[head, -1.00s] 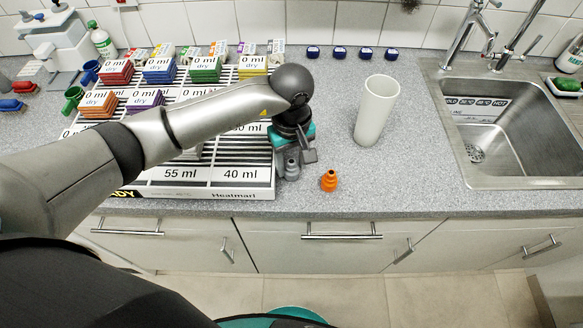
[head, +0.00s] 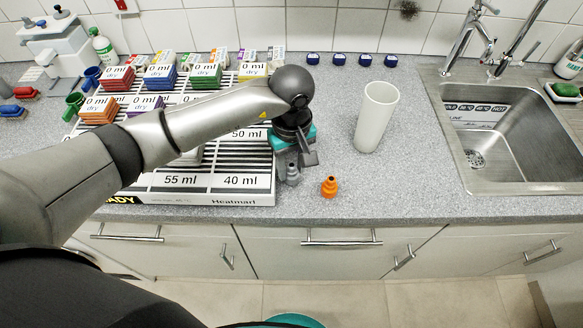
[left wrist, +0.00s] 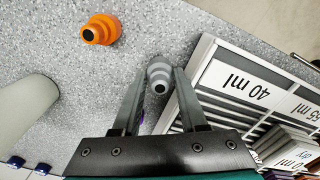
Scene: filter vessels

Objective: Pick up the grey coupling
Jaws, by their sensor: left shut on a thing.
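The grey coupling (left wrist: 159,76) is a small stepped piece with a dark hole, between the fingertips of my left gripper (left wrist: 160,82) in the left wrist view. The gripper is shut on it. In the head view the coupling (head: 292,172) shows below my left gripper (head: 291,165), at the right edge of the rack and low over the counter. I cannot tell whether it touches the counter. My right gripper is not in view.
An orange coupling (head: 330,187) stands just right of the gripper. A tall white cup (head: 376,117) is farther right, before the sink (head: 520,135). The labelled rack (head: 150,197) with coloured blocks lies left. Blue caps (head: 339,59) line the back.

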